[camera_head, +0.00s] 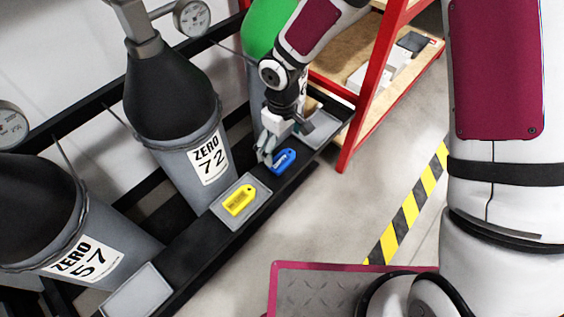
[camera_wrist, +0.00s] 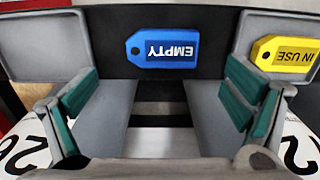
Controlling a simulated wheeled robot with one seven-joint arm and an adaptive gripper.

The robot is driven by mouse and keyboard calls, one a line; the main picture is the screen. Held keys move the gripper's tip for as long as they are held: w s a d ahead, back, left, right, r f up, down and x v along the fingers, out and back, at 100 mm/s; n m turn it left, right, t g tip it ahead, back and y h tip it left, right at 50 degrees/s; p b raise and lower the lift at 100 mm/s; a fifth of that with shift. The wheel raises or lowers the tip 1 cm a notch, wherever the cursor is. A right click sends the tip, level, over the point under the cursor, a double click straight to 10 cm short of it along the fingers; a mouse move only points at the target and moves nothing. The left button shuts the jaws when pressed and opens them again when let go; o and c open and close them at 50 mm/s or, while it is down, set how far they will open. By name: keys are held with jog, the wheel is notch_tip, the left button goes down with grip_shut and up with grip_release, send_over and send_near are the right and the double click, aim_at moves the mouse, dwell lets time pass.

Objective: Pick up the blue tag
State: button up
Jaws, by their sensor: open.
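The blue tag (camera_head: 283,160) lies on the black ledge in front of the gas cylinders, between two grey trays. In the wrist view the blue tag (camera_wrist: 163,48) reads "EMPTY", upside down, and appears ahead of and between the fingers. My gripper (camera_head: 268,152) is at the ledge, just to the left of the blue tag in the head view. In the wrist view my gripper (camera_wrist: 160,105) is open, with green-padded fingers apart and nothing between them. I cannot tell the exact gap to the tag.
A yellow "IN USE" tag (camera_head: 239,200) lies on a grey tray (camera_head: 222,208); it also shows in the wrist view (camera_wrist: 285,53). Another grey tray (camera_head: 322,133) is beyond the blue tag. Cylinder 72 (camera_head: 190,150) stands behind the ledge. A red-framed shelf (camera_head: 363,100) is at the right.

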aim_at(281, 158)
notch_tip(281, 158, down, 5)
jog(key=b, duration=0.3)
jog(key=shift+a+f, duration=0.1)
jog(key=shift+a, duration=0.05)
jog(key=c, duration=1.2)
